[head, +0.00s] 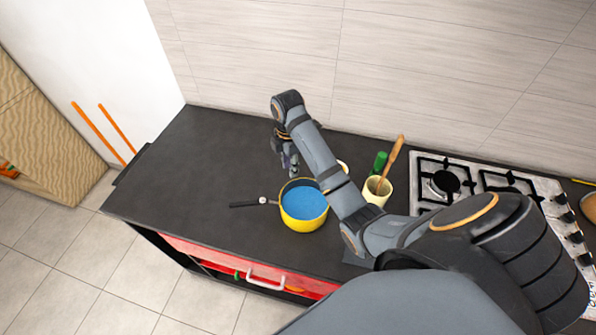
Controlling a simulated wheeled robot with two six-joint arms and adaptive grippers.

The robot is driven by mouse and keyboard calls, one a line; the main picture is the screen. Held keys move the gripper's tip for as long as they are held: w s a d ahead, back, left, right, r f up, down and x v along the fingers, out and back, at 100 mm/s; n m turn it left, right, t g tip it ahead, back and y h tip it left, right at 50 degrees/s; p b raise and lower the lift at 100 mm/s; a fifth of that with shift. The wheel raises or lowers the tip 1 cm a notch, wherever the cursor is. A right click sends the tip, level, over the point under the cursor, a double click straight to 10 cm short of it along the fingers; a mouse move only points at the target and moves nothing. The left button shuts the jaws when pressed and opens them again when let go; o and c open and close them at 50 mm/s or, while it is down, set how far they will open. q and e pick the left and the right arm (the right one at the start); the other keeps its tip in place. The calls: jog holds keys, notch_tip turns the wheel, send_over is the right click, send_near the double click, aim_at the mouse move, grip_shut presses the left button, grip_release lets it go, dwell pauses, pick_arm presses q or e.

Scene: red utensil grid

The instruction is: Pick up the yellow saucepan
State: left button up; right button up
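The yellow saucepan (304,226) stands upright on the dark countertop, with a blue inside. Its dark handle points left, with a light round part near the pan. My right arm reaches in from the right, over the pan's right side. My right gripper (290,163) hangs down behind the saucepan's rim, toward the wall, and looks apart from it. Its fingers are small and dark, and their opening cannot be made out. My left gripper is out of view.
A cream pot (377,190) with a wooden utensil (391,158) stands right of the pan, near a green object (380,162). A gas stove (446,178) is farther right. The counter's left part is clear. Below is a red drawer (225,262), partly open.

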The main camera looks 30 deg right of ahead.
jog(key=s+b, duration=0.1)
jog(key=s, duration=0.1)
jog(key=b, duration=0.4)
send_near(290, 196)
jog(key=shift+s+d+f, duration=0.1)
jog(key=shift+d, duration=0.1)
jog(key=shift+w+d+f+b, duration=0.1)
jog(key=shift+w+f+b, duration=0.1)
jog(key=shift+f+b, duration=0.25)
jog(key=f+b, duration=0.2)
jog(key=f, duration=0.1)
jog(key=f+b, duration=0.1)
jog(key=shift+s+a+f+b, duration=0.15)
jog(key=shift+a+f+b, duration=0.1)
jog(key=shift+a+b, duration=0.1)
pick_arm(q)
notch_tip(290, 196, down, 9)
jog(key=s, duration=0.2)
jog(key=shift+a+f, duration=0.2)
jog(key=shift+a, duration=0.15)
pick_arm(e)
jog(key=shift+d, duration=0.1)
jog(key=shift+r, duration=0.15)
jog(key=c, duration=0.6)
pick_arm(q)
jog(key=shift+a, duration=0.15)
pick_arm(e)
grip_shut()
